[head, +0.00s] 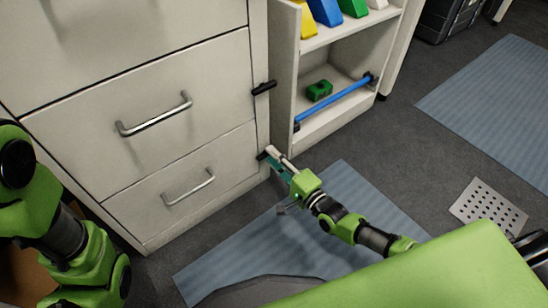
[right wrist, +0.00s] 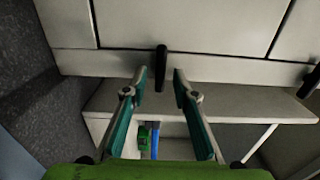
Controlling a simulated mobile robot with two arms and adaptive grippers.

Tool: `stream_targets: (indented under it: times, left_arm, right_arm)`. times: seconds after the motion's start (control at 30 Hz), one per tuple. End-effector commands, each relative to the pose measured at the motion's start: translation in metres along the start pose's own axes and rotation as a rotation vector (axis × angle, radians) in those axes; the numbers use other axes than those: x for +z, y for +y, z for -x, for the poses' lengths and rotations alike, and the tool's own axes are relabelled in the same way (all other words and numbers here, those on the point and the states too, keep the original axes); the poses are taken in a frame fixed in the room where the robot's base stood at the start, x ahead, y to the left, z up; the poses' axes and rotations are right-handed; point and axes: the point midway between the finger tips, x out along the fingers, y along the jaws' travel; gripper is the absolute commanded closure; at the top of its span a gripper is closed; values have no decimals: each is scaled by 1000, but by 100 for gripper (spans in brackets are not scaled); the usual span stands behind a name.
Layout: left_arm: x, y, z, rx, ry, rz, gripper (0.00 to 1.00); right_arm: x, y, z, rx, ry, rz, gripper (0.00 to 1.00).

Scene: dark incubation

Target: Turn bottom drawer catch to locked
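The bottom drawer (head: 165,190) is shut, with a metal bar handle. Its black catch (right wrist: 161,68) is on the cabinet's narrow side post and lies level, along the drawer seams, with one end at the drawer's edge. In the head view the catch (head: 262,156) is partly hidden by my right gripper (head: 272,156). In the right wrist view the right gripper (right wrist: 160,80) is open, its teal fingers on either side of the catch, with visible gaps. My left arm is at the left edge; its gripper is out of view.
An upper catch (head: 263,88) sits on the same post beside the shut drawer above. To the right, an open shelf (head: 335,125) holds a green block (head: 319,91) and a blue bar (head: 335,102). Blue mats (head: 235,255) lie on the floor.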

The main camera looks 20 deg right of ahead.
Motion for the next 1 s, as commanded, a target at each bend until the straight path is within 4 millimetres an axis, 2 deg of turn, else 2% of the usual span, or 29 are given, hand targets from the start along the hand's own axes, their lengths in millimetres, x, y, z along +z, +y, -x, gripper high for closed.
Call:
stream_targets:
  times: [0.17, 0.4, 0.6, 0.73, 1.0]
  left_arm:
    - [0, 0, 0, 1, 0, 0, 100]
    - [0, 1, 0, 3, 1, 0, 100]
    - [0, 1, 0, 3, 1, 0, 100]
    - [0, 1, 0, 3, 1, 0, 100]
    - [0, 1, 0, 3, 1, 0, 100]
  right_arm:
    - [0, 2, 23, 4, -1, 0, 74]
    - [0, 2, 75, 5, 0, 1, 74]
    - [0, 1, 107, 3, 1, -1, 74]
    - [-1, 1, 117, 2, 1, 0, 74]
    - [-1, 0, 119, 0, 1, 0, 74]
